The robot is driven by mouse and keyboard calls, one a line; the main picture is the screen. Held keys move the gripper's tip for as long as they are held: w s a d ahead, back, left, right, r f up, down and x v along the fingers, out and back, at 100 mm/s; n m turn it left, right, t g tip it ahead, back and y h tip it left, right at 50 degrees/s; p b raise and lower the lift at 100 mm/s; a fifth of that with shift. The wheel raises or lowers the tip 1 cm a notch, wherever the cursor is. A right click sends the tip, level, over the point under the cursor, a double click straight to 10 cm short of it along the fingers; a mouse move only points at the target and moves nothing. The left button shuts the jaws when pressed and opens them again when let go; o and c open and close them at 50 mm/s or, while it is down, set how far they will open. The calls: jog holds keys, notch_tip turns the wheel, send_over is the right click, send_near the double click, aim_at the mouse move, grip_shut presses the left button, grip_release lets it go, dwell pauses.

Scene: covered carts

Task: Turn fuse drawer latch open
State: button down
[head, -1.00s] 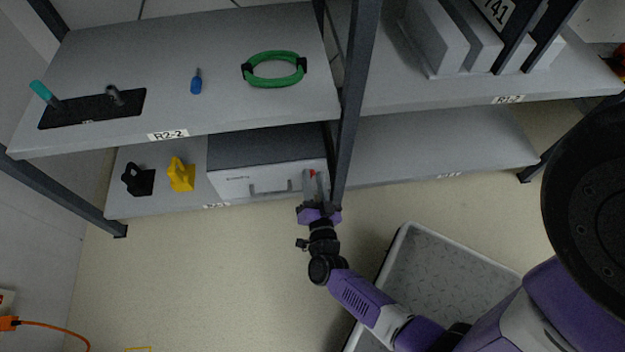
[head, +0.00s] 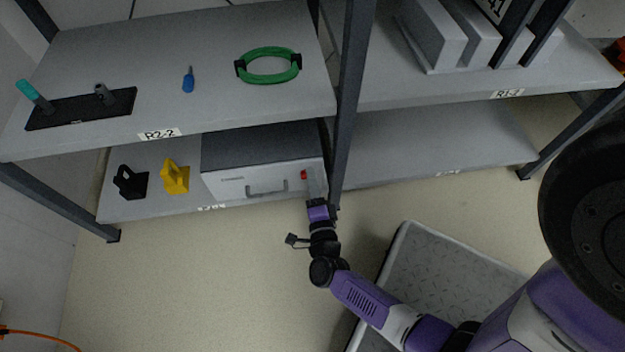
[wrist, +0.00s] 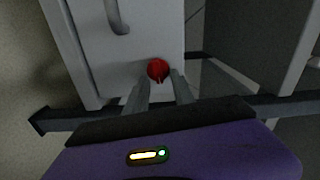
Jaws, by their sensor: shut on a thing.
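The fuse drawer (head: 230,185) is a pale grey box with a dark top on the lower shelf, its front facing out. A bar handle (head: 268,189) is on its front and shows in part in the wrist view (wrist: 118,20). The red round latch (head: 304,174) sits at the right end of the front; in the wrist view the latch (wrist: 158,69) lies between the fingertips. My gripper (head: 310,178) reaches up to it from below right, shut on the latch. The fingertips (wrist: 160,84) hide part of the latch's lower edge.
A dark shelf post (head: 347,110) stands just right of the drawer and my gripper. A yellow block (head: 175,178) and a black one (head: 130,184) sit left of the drawer. The upper shelf (head: 220,50) overhangs it. The floor in front is clear at the left.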

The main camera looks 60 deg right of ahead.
jog(key=shift+f+m, duration=0.15)
jog(key=shift+m, duration=0.45)
jog(key=c, duration=1.1)
grip_release()
jog(key=p+v, duration=0.2)
jog(key=v, duration=0.6)
